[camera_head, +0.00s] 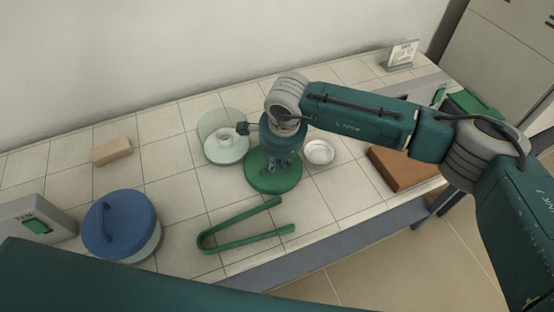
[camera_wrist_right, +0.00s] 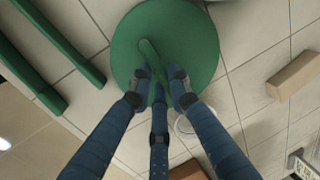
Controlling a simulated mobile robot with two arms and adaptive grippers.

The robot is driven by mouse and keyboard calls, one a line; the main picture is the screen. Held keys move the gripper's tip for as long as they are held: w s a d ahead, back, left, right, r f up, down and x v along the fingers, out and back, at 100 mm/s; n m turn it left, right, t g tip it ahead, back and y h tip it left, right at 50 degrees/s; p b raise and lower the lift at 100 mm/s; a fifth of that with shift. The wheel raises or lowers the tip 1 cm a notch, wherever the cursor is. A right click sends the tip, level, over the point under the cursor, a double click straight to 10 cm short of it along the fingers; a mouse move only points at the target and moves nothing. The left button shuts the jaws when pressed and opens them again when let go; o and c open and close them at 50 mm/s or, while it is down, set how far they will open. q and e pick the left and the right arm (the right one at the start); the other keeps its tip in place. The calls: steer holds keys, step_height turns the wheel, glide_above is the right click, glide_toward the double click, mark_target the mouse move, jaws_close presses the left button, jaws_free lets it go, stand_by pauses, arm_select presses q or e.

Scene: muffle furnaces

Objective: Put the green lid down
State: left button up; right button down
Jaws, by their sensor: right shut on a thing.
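The green lid (camera_head: 288,182) is a round disc with a bar handle across its top. My right gripper (camera_head: 272,160) is over it, shut on the handle. The right wrist view shows the lid (camera_wrist_right: 195,40) and the fingers of my right gripper (camera_wrist_right: 158,84) closing around the handle. I cannot tell whether the lid touches the tiles. My left gripper is not in view.
Green tongs (camera_head: 240,213) lie in front of the lid. A shallow white dish (camera_head: 319,152) sits right of it, near a brown slab (camera_head: 403,170). A blue-lidded jar (camera_head: 125,212) and a tan block (camera_head: 112,151) are at left.

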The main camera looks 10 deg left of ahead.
steer(key=c, duration=1.6)
jaws_free()
steer(key=shift+c, duration=0.2)
steer(key=shift+r, duration=0.25)
steer(key=b+v, duration=0.3)
steer(key=v, duration=0.8)
steer(key=shift+r, duration=0.35)
steer(key=shift+s+d+f, duration=0.1)
